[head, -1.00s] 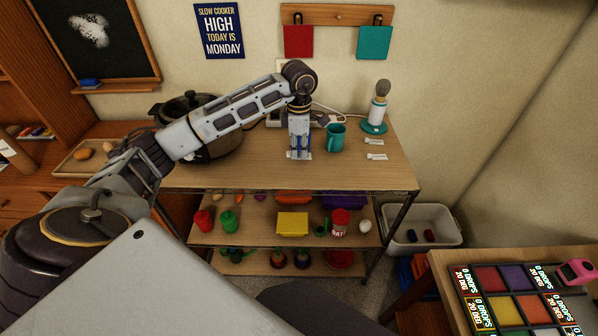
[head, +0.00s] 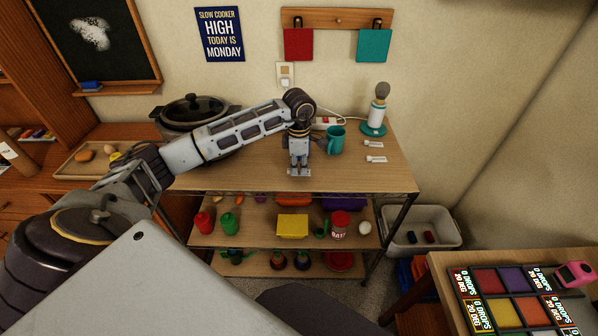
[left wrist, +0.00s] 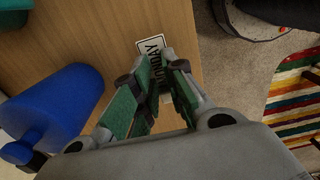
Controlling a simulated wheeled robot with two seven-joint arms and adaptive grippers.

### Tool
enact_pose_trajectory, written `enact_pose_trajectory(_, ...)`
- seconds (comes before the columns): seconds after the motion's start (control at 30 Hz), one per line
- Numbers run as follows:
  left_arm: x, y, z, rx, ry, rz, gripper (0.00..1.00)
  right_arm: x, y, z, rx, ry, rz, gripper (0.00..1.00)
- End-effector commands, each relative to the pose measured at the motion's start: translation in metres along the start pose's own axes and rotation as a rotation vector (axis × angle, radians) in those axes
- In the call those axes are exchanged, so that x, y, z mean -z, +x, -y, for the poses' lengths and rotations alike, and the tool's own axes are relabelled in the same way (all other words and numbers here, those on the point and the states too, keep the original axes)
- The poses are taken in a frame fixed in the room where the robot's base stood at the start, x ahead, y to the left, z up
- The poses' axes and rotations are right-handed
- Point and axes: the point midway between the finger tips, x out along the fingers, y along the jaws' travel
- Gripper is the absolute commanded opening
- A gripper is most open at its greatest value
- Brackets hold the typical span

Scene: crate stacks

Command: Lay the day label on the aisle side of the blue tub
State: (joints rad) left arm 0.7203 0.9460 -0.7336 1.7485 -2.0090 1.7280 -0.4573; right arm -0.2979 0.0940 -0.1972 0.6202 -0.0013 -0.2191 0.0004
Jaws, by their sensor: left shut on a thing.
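My left gripper (head: 299,170) points down over the shelf top near its front edge, left of the teal mug. In the left wrist view its fingertips (left wrist: 160,76) are shut on a white day label (left wrist: 151,46) with black letters that seem to read MONDAY. The label's near part is hidden between the fingers. A rounded blue thing (left wrist: 60,100) with a knobbed end, possibly the blue tub, stands left of the fingers in that view, apart from them. In the head view my arm and gripper mostly hide it. My right gripper is not in view.
The teal mug (head: 336,140) stands close right of the gripper. Two more white labels (head: 374,145) lie farther right, near a brush on a teal stand (head: 375,122). A slow cooker (head: 190,112) is behind my arm. The front right of the shelf top is clear.

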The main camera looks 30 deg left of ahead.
Motion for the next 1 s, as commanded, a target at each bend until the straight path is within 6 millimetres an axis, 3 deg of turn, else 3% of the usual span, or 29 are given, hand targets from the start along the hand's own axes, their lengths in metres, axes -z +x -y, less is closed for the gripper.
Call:
enact_pose_trajectory(0.23, 0.000, 0.023, 0.001, 0.002, 0.001, 0.000, 0.01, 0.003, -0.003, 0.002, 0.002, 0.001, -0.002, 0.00)
enact_pose_trajectory(0.73, 0.000, 0.027, 0.000, 0.001, 0.001, 0.000, 0.01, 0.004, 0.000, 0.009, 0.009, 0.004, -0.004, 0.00)
enact_pose_trajectory(0.77, 0.000, 0.027, 0.000, 0.001, 0.001, 0.000, 0.16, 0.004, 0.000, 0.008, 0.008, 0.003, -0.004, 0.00)
enact_pose_trajectory(0.9, 0.000, 0.027, 0.000, 0.001, 0.000, 0.000, 0.34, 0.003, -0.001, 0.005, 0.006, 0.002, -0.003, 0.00)
enact_pose_trajectory(1.0, 0.000, 0.027, 0.000, 0.002, 0.000, 0.000, 0.35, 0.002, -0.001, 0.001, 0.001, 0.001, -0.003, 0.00)
